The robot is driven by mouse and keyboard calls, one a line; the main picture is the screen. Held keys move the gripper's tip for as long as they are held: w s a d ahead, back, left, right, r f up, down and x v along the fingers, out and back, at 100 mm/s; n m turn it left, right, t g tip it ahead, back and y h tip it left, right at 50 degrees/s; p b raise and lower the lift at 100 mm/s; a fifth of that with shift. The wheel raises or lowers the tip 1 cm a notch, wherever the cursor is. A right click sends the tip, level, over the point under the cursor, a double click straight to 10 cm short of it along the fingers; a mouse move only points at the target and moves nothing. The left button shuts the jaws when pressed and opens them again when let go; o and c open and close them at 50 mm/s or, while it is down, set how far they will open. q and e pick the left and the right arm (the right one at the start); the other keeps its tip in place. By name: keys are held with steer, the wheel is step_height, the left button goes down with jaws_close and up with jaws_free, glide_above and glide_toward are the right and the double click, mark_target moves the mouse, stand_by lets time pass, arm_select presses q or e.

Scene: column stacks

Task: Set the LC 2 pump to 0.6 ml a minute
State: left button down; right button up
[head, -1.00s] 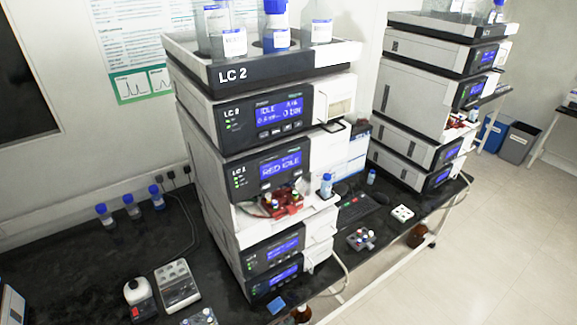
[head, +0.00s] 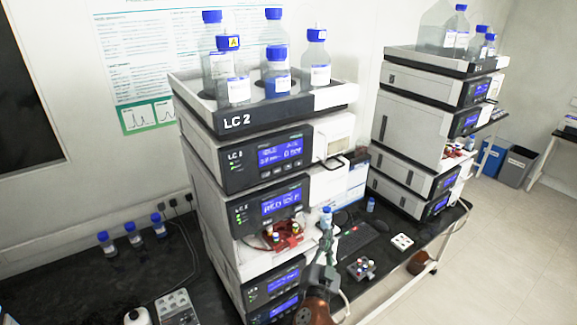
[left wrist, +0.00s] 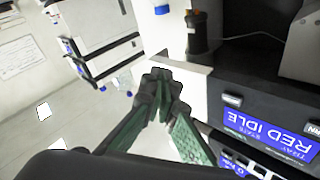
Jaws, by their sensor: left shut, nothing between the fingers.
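The LC 2 stack stands on the dark bench in the head view, under a tray labelled LC 2 (head: 262,116). The pump module (head: 240,160) sits just under the tray, with a blue lit display (head: 281,153) and a row of small keys below it. Its display text is too blurred to read surely. My left gripper (head: 327,236) is shut and empty, in front of the stack's lower right side, below the pump and apart from it. In the left wrist view the closed fingers (left wrist: 166,84) show beside a module whose display (left wrist: 283,143) reads RED IDLE. My right gripper does not show.
Several blue-capped bottles (head: 276,82) stand in the top tray. An open bay with a red vial rack (head: 284,236) lies below the second display. A second stack (head: 425,110) stands to the right.

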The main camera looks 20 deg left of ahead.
arm_select(q)
steer(key=s+a+r+n+t+y+p, duration=0.1)
steer(key=s+r, duration=0.3)
steer(key=r, duration=0.7)
steer(key=s+a+r+n+t+y, duration=0.1)
steer(key=s+r, duration=0.4)
steer(key=r, duration=0.7)
steer(key=n+t+y, duration=0.1)
steer(key=n+y, duration=0.1)
steer(key=shift+a+n+p, duration=0.15)
steer(key=shift+n+p, duration=0.2)
steer(key=shift+n, duration=0.05)
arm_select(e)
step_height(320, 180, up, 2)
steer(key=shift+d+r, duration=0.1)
arm_select(q)
steer(key=shift+a, duration=0.1)
